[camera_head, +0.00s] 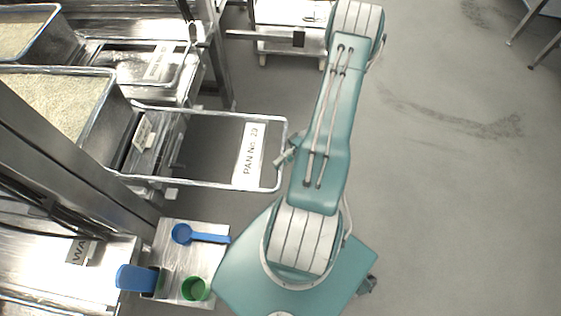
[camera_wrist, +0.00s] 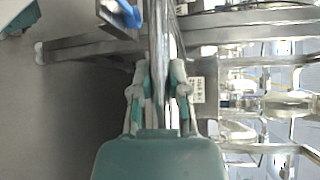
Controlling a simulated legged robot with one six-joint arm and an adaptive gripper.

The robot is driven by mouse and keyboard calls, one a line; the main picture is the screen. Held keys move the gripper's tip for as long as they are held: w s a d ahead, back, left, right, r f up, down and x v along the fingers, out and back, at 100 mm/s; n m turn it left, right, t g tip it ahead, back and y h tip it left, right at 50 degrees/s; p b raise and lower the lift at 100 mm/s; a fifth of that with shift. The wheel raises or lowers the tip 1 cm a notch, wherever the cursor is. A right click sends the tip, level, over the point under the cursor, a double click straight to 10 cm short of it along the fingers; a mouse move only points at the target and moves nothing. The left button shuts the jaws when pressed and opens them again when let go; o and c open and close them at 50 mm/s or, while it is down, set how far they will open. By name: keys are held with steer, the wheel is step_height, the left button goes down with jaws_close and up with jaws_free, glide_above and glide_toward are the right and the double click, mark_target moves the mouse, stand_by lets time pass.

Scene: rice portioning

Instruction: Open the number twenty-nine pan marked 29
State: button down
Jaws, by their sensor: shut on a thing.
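The pan (camera_head: 107,118) holds pale grain and stands at the left in the head view. A metal bar frame (camera_head: 225,113) reaches right from it and carries a white label (camera_head: 249,156) that reads PAN No. and a number that looks like 29. My gripper (camera_head: 286,155) is at the right end of this frame, partly hidden by my arm. In the wrist view my gripper (camera_wrist: 160,78) is shut on a metal bar (camera_wrist: 160,45), with a finger on each side. The pan's contents do not show there.
Another grain pan (camera_head: 38,45) is at the upper left. Open grey floor (camera_head: 450,190) lies to the right.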

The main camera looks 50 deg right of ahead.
steer(key=shift+f, duration=0.1)
steer(key=c, duration=0.6)
jaws_free()
steer(key=shift+d, duration=0.1)
steer(key=shift+d, duration=0.1)
steer(key=v, duration=1.2)
steer(key=shift+w+f, duration=0.1)
